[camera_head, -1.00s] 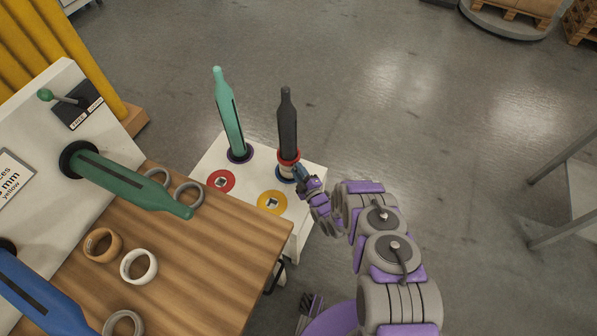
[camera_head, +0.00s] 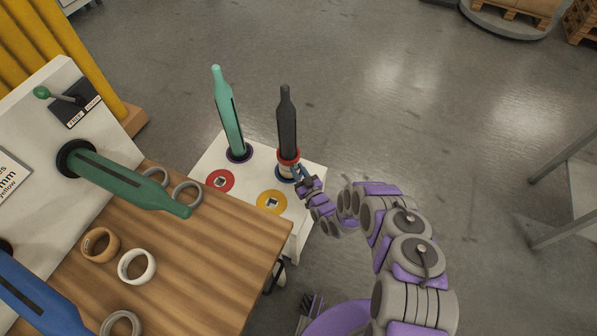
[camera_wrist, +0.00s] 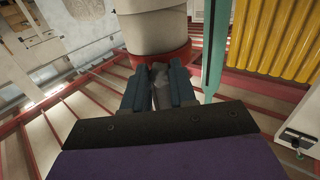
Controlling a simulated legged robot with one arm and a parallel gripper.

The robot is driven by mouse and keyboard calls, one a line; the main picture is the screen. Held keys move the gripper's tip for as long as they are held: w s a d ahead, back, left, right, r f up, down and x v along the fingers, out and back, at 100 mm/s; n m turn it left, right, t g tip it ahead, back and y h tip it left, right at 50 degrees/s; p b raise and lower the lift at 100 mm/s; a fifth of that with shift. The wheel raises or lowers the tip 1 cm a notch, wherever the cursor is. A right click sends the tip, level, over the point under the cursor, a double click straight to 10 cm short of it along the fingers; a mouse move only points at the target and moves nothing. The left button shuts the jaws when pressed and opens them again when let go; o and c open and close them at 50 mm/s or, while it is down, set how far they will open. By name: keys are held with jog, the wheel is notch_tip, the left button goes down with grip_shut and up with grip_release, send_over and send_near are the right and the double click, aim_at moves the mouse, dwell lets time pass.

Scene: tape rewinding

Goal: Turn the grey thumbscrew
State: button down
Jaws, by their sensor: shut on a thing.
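The grey thumbscrew (camera_wrist: 160,86) shows in the wrist view below a red collar (camera_wrist: 181,53), held between the dark blue fingers of my gripper (camera_wrist: 159,90). The collar sits around a pale cylindrical post (camera_wrist: 150,28). In the head view, my gripper (camera_head: 297,172) is at the red collar (camera_head: 288,157) near the bottom of a dark upright spindle (camera_head: 287,122). The thumbscrew cannot be made out in the head view, and the fingers partly hide it in the wrist view.
The spindle stands on a white stand (camera_head: 316,178), next to a mint spindle (camera_head: 228,110) and red (camera_head: 211,182) and yellow (camera_head: 259,201) discs. A wooden bench (camera_head: 210,262) with several rings (camera_head: 138,279) and a horizontal green spindle (camera_head: 130,182) is left.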

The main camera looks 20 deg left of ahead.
jog(key=m, duration=0.6)
jog(key=shift+f+b, duration=0.1)
jog(key=shift+b, duration=0.25)
jog(key=shift+m, duration=0.4)
jog(key=c, duration=0.9)
grip_release()
jog(key=p+v, duration=0.1)
jog(key=v, duration=1.6)
jog(key=shift+d, duration=0.1)
